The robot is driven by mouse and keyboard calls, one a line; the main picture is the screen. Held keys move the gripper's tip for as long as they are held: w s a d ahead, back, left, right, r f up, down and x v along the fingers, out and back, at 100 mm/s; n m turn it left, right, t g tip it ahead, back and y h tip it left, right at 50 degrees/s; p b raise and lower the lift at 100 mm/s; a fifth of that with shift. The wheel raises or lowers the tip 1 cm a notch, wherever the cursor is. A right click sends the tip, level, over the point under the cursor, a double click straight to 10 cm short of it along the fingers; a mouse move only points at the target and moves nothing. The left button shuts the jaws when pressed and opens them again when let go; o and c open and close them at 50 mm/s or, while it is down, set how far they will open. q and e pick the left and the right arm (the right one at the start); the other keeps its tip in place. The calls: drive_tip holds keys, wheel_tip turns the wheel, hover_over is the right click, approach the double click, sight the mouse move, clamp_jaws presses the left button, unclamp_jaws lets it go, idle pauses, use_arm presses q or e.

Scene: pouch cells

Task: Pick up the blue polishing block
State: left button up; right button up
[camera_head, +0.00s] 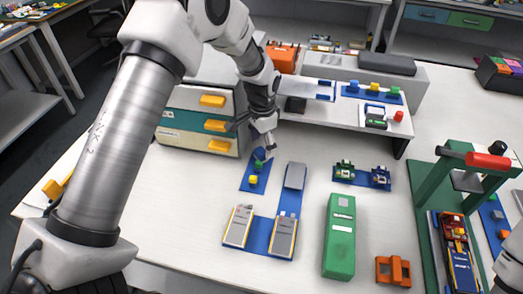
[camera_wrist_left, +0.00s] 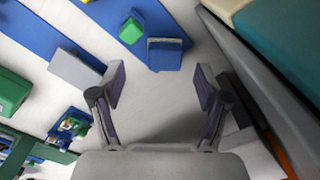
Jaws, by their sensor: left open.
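A small blue block (camera_head: 260,153) sits at the far end of a narrow blue mat (camera_head: 246,185), with a green block (camera_head: 258,166) and a yellow block (camera_head: 252,180) in line nearer me. My left gripper (camera_head: 265,143) is just above and beyond the blue block and partly hides it. In the left wrist view, the left gripper (camera_wrist_left: 160,88) is open and empty. The blue block (camera_wrist_left: 165,55) lies ahead of the fingertips, roughly between them, beside the green block (camera_wrist_left: 132,30). My right gripper does not show.
A drawer unit (camera_head: 190,125) with yellow handles stands close left of the left gripper. A raised shelf (camera_head: 335,115) stands behind.

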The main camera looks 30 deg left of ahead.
sight(261, 151)
use_arm(q)
drive_tip(key=f, duration=0.4)
drive_tip(key=shift+w+a+f, duration=0.2)
drive_tip(key=shift+w+a, duration=0.1)
drive_tip(key=shift+a, duration=0.1)
drive_tip(key=shift+s+d+r, duration=0.15)
drive_tip(key=shift+s, duration=0.1)
drive_tip(key=c, duration=1.4)
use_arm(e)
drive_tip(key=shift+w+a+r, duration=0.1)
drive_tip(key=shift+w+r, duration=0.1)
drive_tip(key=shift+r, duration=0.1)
use_arm(q)
drive_tip(key=shift+r, duration=0.5)
wheel_tip(261, 151, up, 2)
drive_tip(key=shift+r+b, duration=0.15)
drive_tip(key=shift+b, duration=0.2)
drive_tip(key=s+d, duration=0.1)
drive_tip(key=s, duration=0.4)
drive_tip(key=s+d+r+b, duration=0.1)
drive_tip(key=s, duration=0.4)
drive_tip(key=s+d+b, duration=0.1)
drive_tip(key=s+d, duration=0.1)
drive_tip(key=s, duration=0.3)
drive_tip(key=shift+s+r, duration=0.15)
drive_tip(key=shift+r, duration=0.2)
drive_tip(key=shift+a, duration=0.1)
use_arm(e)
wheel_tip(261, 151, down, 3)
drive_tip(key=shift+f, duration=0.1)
